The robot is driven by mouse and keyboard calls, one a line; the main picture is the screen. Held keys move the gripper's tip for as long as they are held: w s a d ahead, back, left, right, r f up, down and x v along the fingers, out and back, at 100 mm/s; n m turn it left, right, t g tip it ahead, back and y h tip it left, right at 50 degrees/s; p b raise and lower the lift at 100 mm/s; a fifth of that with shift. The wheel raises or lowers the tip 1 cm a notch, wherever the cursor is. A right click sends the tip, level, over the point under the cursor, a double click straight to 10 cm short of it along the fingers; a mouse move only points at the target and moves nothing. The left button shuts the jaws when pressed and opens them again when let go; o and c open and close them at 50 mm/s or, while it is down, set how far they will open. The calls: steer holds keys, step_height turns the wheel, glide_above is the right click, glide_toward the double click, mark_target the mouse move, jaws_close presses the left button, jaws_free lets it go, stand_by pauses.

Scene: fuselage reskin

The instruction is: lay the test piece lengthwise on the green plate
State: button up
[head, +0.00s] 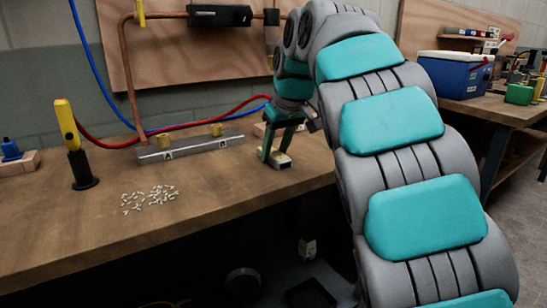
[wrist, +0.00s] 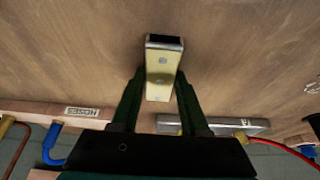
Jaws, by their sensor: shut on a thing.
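The test piece (wrist: 161,80) is a cream, narrow block with grey round spots and a dark end. In the wrist view it stands lengthwise up the picture between the fingers of my gripper (wrist: 160,88), which is shut on it. In the head view the green fingers of my gripper (head: 276,150) point down, with the piece (head: 281,162) at their tips, low over the wooden bench. I cannot tell whether it touches the bench. I cannot make out a green plate in either view.
A metal bar (head: 190,148) with brass fittings lies behind, left of my gripper. A pile of small screws (head: 148,199) and a yellow-handled tool (head: 68,125) in a black stand are further left. A blue cooler (head: 452,75) stands on another bench. The front bench between is clear.

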jaws_close()
steer(key=shift+r, duration=0.1)
